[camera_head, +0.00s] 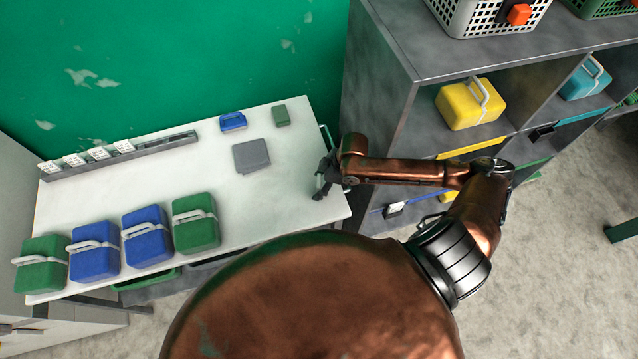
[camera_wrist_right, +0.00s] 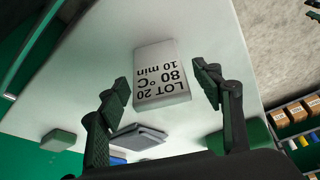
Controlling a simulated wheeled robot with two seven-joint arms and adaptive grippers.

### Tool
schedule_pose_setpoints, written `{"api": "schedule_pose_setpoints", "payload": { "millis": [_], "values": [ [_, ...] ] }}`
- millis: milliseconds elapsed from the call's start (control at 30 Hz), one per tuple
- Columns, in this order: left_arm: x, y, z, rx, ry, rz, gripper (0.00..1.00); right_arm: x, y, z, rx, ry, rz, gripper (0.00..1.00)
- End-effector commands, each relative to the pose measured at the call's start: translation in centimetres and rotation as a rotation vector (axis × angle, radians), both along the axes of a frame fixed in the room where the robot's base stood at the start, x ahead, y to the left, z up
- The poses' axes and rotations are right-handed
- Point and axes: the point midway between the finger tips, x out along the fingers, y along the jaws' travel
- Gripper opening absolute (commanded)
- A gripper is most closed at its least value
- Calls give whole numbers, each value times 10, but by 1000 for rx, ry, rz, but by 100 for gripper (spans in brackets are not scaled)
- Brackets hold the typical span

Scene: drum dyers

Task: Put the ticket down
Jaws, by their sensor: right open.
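The ticket (camera_wrist_right: 161,75), a pale block printed "LOT 20 80 °C 10 min", shows in the right wrist view against the white table top (camera_wrist_right: 75,90). My right gripper (camera_wrist_right: 163,82) is open, with one finger on each side of the ticket and a narrow gap showing on both sides. The ticket seems to rest on the table, but its contact is not clear. In the head view my right gripper (camera_head: 324,178) is over the right end of the table (camera_head: 275,205); I cannot make out the ticket there. My left gripper is not in view.
A grey flat item (camera_head: 251,156), a small blue case (camera_head: 232,121) and a green block (camera_head: 281,116) lie left of my gripper. Several green and blue cases (camera_head: 145,235) line the front left. A ticket rack (camera_head: 125,153) is at the back. Grey shelving (camera_head: 400,75) stands right.

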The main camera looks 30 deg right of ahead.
Motion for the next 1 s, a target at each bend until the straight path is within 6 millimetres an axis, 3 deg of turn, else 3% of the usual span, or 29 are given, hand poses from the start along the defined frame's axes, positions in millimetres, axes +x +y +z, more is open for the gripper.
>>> {"api": "schedule_pose_setpoints", "payload": {
  "millis": [233,633,1000],
  "values": [
    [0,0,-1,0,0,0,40,-1,-4,9,-2,-1,0,60],
    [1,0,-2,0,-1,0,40,-15,-22,65,-1,-1,-1,60],
    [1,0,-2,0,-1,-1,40,-17,-23,72,2,0,-1,60]
  ]
}}
